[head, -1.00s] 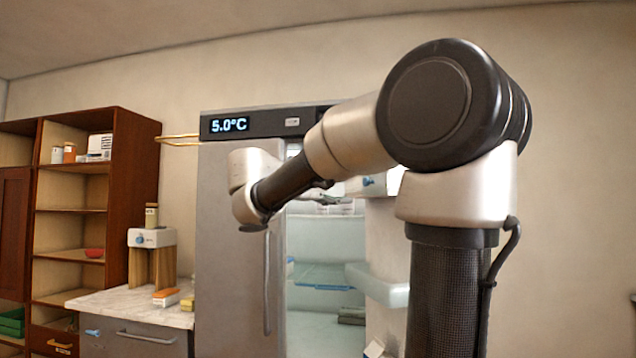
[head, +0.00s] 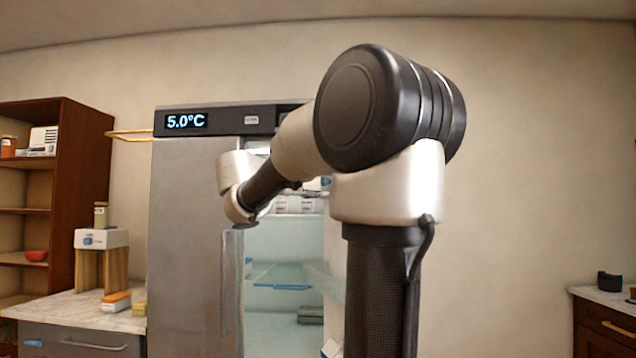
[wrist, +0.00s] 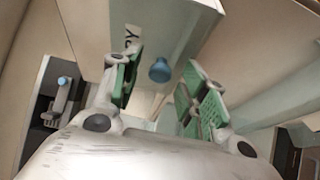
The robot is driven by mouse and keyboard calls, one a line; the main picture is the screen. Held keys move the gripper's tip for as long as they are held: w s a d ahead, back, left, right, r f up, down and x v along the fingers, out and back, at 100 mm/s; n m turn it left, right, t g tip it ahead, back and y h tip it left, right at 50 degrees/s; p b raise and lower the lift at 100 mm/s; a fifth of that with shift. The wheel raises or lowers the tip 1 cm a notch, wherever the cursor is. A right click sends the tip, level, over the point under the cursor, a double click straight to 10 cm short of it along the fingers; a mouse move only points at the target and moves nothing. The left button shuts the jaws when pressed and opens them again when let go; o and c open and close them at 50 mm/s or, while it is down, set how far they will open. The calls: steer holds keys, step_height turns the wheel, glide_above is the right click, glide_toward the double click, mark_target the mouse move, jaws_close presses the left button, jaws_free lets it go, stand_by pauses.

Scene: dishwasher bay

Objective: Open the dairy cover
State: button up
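The dairy cover (wrist: 185,28) is a pale box-like front with dark lettering ending in "RY" and a round blue knob (wrist: 160,70). It appears closed, though the tilted wrist view makes this hard to judge. My gripper (wrist: 165,88) is open, its green-padded fingers on either side of the knob in the picture. The knob seems to lie just beyond the fingertips, and I see no contact. In the head view my arm hides most of the cover, with a bit of blue (head: 325,182) showing beside it. My gripper is hidden there.
The fridge (head: 185,240) shows a 5.0°C display and an open, lit interior with shelves (head: 285,275). A counter (head: 75,308) with a small dispenser (head: 101,238) stands left, beside a brown shelf unit (head: 85,150). Another cabinet (head: 600,325) stands far right.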

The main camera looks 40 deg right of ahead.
jaws_close()
steer(key=w+d, duration=0.5)
steer(key=w, duration=0.8)
steer(key=shift+o, duration=0.2)
jaws_free()
steer(key=shift+a, duration=0.1)
steer(key=a, duration=1.2)
steer(key=shift+s, duration=0.25)
